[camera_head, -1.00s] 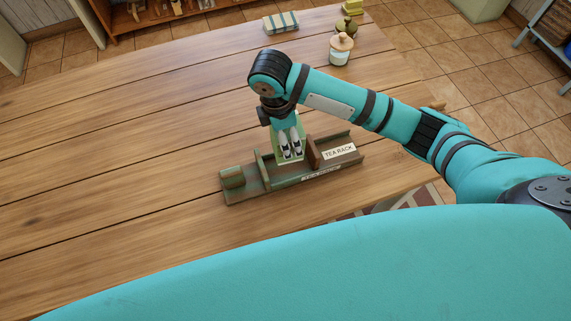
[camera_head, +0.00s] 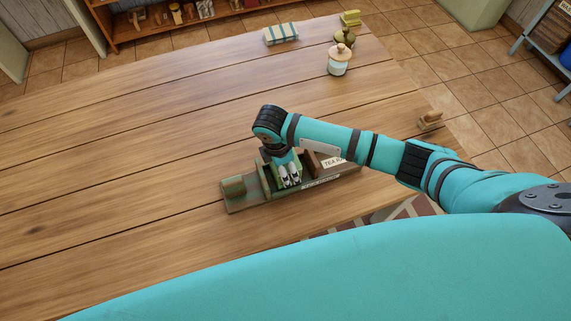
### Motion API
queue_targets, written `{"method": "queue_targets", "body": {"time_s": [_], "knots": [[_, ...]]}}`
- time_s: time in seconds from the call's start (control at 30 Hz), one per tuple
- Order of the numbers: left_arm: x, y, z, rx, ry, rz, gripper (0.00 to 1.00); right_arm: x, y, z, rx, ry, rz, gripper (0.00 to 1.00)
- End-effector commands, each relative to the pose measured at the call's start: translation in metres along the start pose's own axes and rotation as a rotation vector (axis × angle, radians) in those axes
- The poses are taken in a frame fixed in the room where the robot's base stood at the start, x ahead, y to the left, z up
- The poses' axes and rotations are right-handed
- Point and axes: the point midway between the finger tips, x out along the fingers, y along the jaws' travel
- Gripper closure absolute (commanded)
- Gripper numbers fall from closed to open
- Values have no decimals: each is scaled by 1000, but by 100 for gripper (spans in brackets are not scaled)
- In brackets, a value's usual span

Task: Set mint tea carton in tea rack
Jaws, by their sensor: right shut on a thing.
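The tea rack (camera_head: 240,206) is a long, low green-brown wooden tray with upright dividers, lying on the table. A white "TEA RACK" label shows at its right part, partly covered by my arm. My right gripper (camera_head: 290,182) points down into the rack's middle compartment, between the dividers. It is shut on the mint tea carton (camera_head: 300,160), a green box mostly hidden by the fingers and wrist. The carton sits low between the dividers; I cannot tell whether it touches the rack floor. My left gripper is not in view.
A jar with a wooden lid (camera_head: 340,61), a dark green pot (camera_head: 344,38), a yellow block (camera_head: 350,18) and a striped cloth-like bundle (camera_head: 281,34) stand at the table's far side. A small wooden item (camera_head: 430,119) is at the right edge. The table's left is clear.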

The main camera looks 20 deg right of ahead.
Motion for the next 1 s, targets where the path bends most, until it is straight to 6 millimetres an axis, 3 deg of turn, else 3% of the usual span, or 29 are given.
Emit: {"method": "queue_targets", "body": {"time_s": [0.2,0.23,0.33,0.77,1.0], "knots": [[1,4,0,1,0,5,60,3,0,0,1,0,-1,50],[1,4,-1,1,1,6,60,3,0,0,1,0,-1,13],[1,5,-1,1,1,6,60,2,0,0,1,0,-1,0],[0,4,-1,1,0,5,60,-2,1,0,1,1,1,0],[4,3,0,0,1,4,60,-42,2,0,0,3,5,0]]}}
